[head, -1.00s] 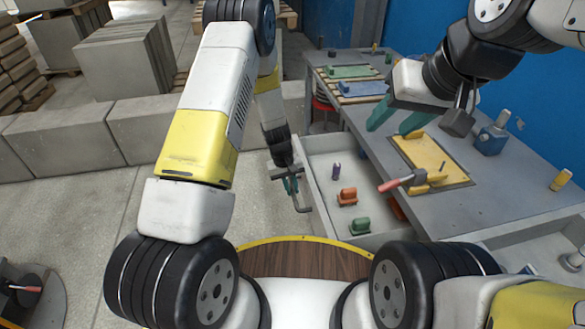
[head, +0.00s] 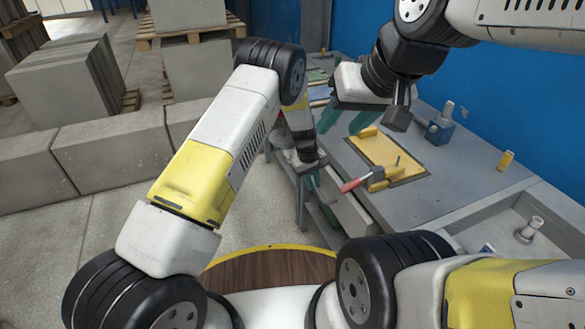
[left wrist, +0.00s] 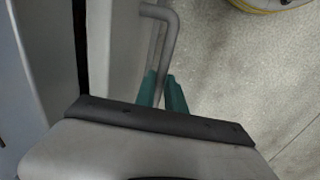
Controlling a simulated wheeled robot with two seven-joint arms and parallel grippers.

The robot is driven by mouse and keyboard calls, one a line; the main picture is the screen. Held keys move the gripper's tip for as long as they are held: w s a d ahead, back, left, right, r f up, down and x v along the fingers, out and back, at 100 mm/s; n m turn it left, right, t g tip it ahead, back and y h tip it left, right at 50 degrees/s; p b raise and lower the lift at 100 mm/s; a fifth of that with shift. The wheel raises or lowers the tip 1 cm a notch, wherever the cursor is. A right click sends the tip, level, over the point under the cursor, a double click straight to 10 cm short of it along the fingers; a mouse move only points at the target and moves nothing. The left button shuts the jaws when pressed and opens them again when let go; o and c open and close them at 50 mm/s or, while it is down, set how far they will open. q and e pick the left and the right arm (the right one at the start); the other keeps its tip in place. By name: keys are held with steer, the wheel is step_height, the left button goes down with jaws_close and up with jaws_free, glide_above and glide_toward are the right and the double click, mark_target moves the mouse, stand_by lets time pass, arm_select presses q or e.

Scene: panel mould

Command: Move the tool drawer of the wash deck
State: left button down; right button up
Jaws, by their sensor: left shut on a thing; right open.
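The tool drawer (head: 348,210) of the wash deck (head: 440,185) shows only as a narrow pale strip below the deck's edge, and its inside is mostly hidden. In the left wrist view its grey front (left wrist: 115,50) stands beside a dark gap along the deck. My left gripper (head: 314,181) is shut on the bent grey bar handle (left wrist: 166,38); its teal fingers (left wrist: 163,92) close around the bar in the left wrist view. My right gripper (head: 348,118) is open and empty above the back part of the deck.
A yellow mould panel (head: 385,150) lies on the deck, with a red-handled tool (head: 356,184) at its near edge. A blue block (head: 440,128) and a yellow piece (head: 506,160) stand further right. Concrete blocks (head: 110,160) line the left; floor between is clear.

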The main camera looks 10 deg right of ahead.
arm_select(q)
steer(key=shift+w+d, duration=0.15)
steer(key=shift+d, duration=0.45)
steer(key=shift+w+d, duration=0.15)
steer(key=shift+d, duration=0.5)
steer(key=c, duration=1.4)
jaws_free()
steer(key=shift+d, duration=0.1)
steer(key=r, duration=0.2)
steer(key=a+r, duration=0.1)
steer(key=r, duration=0.4)
steer(key=shift+s+a+r, duration=0.15)
steer(key=shift+a+r, duration=0.15)
steer(key=shift+r, duration=0.05)
